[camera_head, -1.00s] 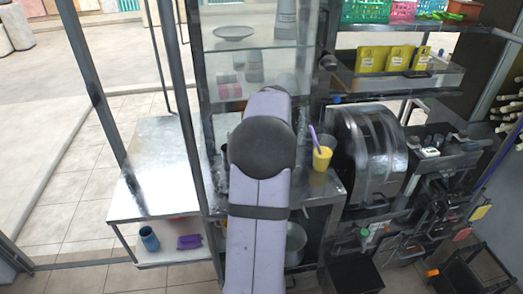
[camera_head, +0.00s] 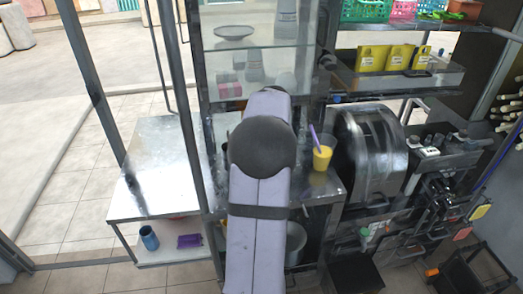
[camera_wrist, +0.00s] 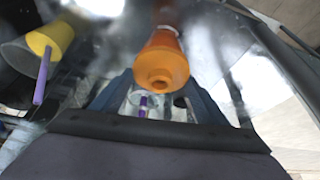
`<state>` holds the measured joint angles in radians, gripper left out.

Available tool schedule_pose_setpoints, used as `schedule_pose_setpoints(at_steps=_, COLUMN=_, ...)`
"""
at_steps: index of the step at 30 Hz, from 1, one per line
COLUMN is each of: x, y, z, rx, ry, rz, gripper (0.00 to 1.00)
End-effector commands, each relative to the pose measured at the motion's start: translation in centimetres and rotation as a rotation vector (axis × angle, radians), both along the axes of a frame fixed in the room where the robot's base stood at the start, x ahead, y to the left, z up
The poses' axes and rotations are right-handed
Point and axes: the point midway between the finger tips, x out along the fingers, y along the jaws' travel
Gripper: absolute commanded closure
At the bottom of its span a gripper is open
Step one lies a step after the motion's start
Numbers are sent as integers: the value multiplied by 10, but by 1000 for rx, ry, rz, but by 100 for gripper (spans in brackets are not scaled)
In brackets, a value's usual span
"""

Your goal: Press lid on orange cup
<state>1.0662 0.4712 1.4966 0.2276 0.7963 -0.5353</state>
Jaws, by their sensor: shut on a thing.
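In the wrist view, the orange cup (camera_wrist: 163,62) is just beyond my fingers, with its round end toward the camera. My gripper (camera_wrist: 160,98) is shut on a small clear piece (camera_wrist: 134,101) with a purple stick, which looks like the lid. The cup overlaps the far side of the gripper in this view, and I cannot tell whether the lid touches it. In the head view my arm hides the gripper, the lid and the orange cup.
A yellow cup (camera_head: 322,157) with a purple straw stands on the metal counter to the right of my arm; it also shows in the wrist view (camera_wrist: 50,38). A dark, rounded machine (camera_head: 370,150) stands further right. An empty metal table (camera_head: 150,185) is on the left.

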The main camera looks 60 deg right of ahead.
Motion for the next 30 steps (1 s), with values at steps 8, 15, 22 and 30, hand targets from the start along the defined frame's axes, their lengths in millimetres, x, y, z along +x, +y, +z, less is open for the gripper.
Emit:
schedule_pose_setpoints(at_steps=8, x=0, y=0, z=0, rx=0, ry=0, rz=0, gripper=20)
schedule_pose_setpoints(at_steps=15, x=0, y=0, z=0, rx=0, ry=0, rz=0, gripper=11)
schedule_pose_setpoints(at_steps=22, x=0, y=0, z=0, rx=0, ry=0, rz=0, gripper=0)
schedule_pose_setpoints(at_steps=30, x=0, y=0, z=5, rx=0, ry=0, rz=0, gripper=0)
